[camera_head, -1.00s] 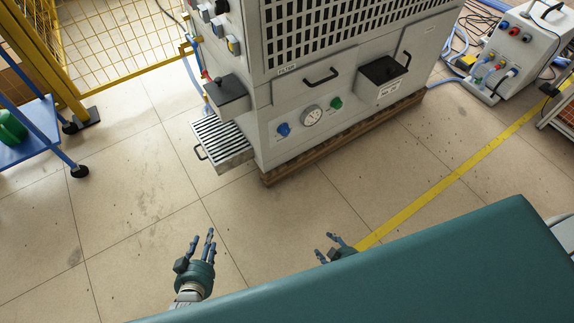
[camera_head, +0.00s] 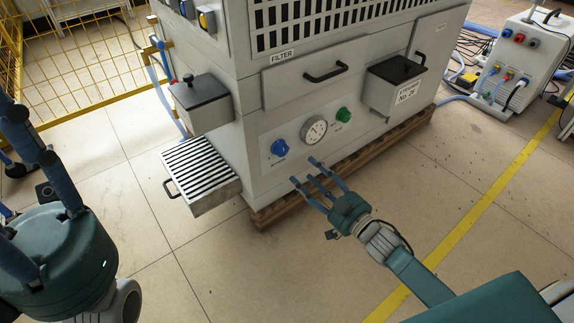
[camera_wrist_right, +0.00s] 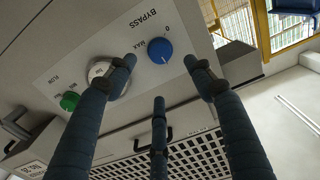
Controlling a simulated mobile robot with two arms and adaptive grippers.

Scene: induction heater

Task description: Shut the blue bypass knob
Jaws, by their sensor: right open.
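The blue bypass knob (camera_head: 279,148) is on the front panel of the grey machine, left of a round gauge (camera_head: 314,129). In the right wrist view the knob (camera_wrist_right: 159,50) sits beside the word BYPASS, with 0 and MAX marks around it. My right gripper (camera_head: 308,173) is open and empty, its fingers spread, just in front of and below the panel. In the wrist view its fingertips (camera_wrist_right: 159,72) frame the knob without visible contact. My left gripper (camera_head: 28,150) is at the left edge, large and close to the camera, fingers spread and empty.
A green knob (camera_head: 343,115) is right of the gauge. A slatted tray (camera_head: 200,172) juts out low on the machine's left. A black-lidded box (camera_head: 200,97) and another (camera_head: 397,85) project from it. A wooden pallet (camera_head: 345,172) lies beneath. The floor in front is clear.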

